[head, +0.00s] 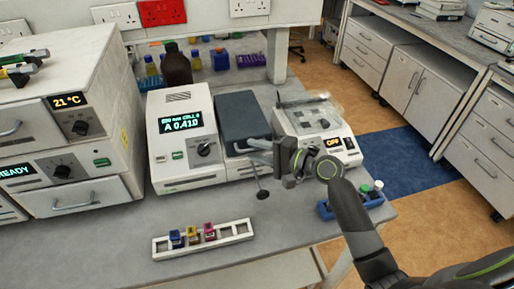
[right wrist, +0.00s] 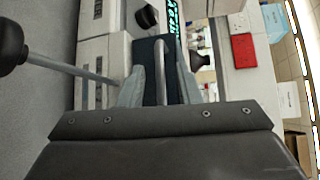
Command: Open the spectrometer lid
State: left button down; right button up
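The spectrometer (head: 180,125) is a pale box with a lit display reading A 0.410 and a dark knob. Its dark lid (head: 245,112) on the right half lies shut. My right gripper (head: 262,150) is at the lid's front edge, partly hiding it. In the right wrist view, the pale lid handle (right wrist: 160,72) stands between the two fingers of my right gripper (right wrist: 160,88), with gaps visible on both sides, so it is open around the handle. The dark lid (right wrist: 146,50) shows behind the handle. My left gripper is not in view.
A second instrument (head: 318,125) with an OFF display stands right of the spectrometer. A white rack (head: 243,236) with several coloured cuvettes lies in front. A blue rack (head: 325,210) with capped vials is near my right arm. Oven-like units (head: 70,165) stand left.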

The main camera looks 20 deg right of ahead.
jog(key=shift+w+a, duration=0.15)
grip_shut()
dwell(0.4)
